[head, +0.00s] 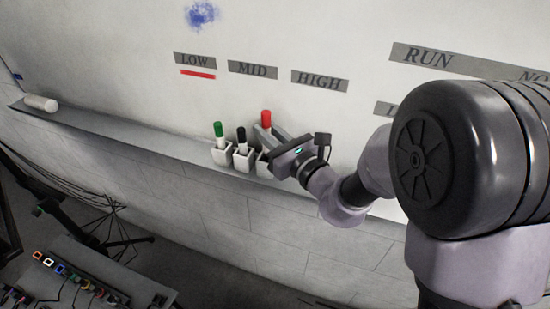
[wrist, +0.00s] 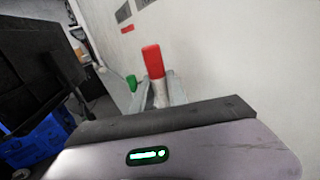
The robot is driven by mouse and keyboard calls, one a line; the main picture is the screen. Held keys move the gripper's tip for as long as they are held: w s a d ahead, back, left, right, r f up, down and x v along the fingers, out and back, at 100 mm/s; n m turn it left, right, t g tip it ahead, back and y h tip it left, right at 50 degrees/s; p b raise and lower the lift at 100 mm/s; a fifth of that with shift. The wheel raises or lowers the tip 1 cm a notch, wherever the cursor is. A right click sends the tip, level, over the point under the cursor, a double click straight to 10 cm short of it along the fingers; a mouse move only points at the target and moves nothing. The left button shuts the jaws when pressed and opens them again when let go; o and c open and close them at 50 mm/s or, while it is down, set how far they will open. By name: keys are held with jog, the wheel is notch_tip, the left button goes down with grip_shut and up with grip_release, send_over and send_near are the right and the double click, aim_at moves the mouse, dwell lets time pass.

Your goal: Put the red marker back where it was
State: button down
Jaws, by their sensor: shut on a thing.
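The red marker (head: 266,119) stands upright, red cap up, above the rightmost white holder (head: 263,163) on the wall ledge. My gripper (head: 263,138) is shut on it just below the cap; it also shows in the wrist view (wrist: 161,92), with the red marker (wrist: 153,62) between the fingers. The marker's lower end is hidden by the gripper, so I cannot tell whether it is inside the holder. A green marker (head: 219,132) stands in the left holder (head: 222,155) and a black marker (head: 241,136) in the middle holder (head: 243,160).
The holders sit on a narrow ledge (head: 130,138) along the white board (head: 130,60). A white cylinder (head: 41,103) lies at the ledge's left end. A red line (head: 198,74) is under the LOW label (head: 195,60). A bench with coloured sockets (head: 75,275) stands at the lower left.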

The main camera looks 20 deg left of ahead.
aim_at(267, 151)
notch_tip(267, 151, down, 6)
jog(key=shift+a+f+b, duration=0.15)
jog(key=shift+b, duration=0.9)
jog(key=shift+f, duration=0.15)
jog(key=c, duration=1.3)
grip_release()
